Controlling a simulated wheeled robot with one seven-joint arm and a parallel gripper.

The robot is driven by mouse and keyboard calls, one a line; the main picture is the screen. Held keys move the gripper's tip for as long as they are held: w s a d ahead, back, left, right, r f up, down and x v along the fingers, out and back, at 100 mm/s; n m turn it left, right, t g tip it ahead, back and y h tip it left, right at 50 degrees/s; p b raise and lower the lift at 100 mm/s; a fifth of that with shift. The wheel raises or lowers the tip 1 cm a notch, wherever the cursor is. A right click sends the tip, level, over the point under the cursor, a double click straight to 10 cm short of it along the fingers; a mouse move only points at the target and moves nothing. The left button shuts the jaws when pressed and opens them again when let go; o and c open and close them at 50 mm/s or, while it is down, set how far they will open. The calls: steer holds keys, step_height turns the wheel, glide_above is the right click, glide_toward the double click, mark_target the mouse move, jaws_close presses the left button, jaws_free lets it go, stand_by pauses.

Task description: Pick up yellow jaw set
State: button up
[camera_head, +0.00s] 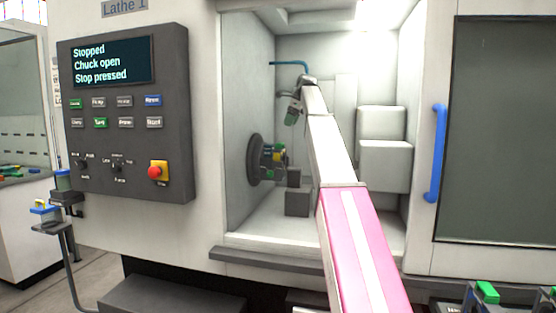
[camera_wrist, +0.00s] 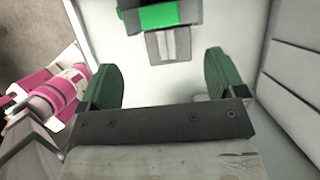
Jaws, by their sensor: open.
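No piece can be clearly identified as the yellow jaw set. Small yellow marks show on the dark round chuck (camera_head: 256,160) at the lathe's left inner wall, among dark and green parts (camera_head: 279,153). My gripper (camera_head: 291,118) is inside the lathe, above and slightly right of the chuck, pointing down. In the wrist view my gripper (camera_wrist: 160,80) has its two green-padded fingers wide apart with nothing between them. Beyond the fingertips there are a dark block with a green face (camera_wrist: 157,16) and a grey block (camera_wrist: 168,44).
The control panel (camera_head: 125,120) reads "Stopped, Chuck open, Stop pressed". A dark block (camera_head: 297,202) stands below the chuck. Pale boxes (camera_head: 385,165) are at the right inside. The door with a blue handle (camera_head: 437,150) stands at the right. Green-topped pieces (camera_head: 487,292) sit at lower right.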

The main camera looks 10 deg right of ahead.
steer(key=x, duration=1)
steer(key=shift+a+f, duration=0.1)
steer(key=shift+a, duration=0.2)
steer(key=shift+w, duration=0.1)
jaws_close()
step_height(320, 180, up, 23)
stand_by(1.2)
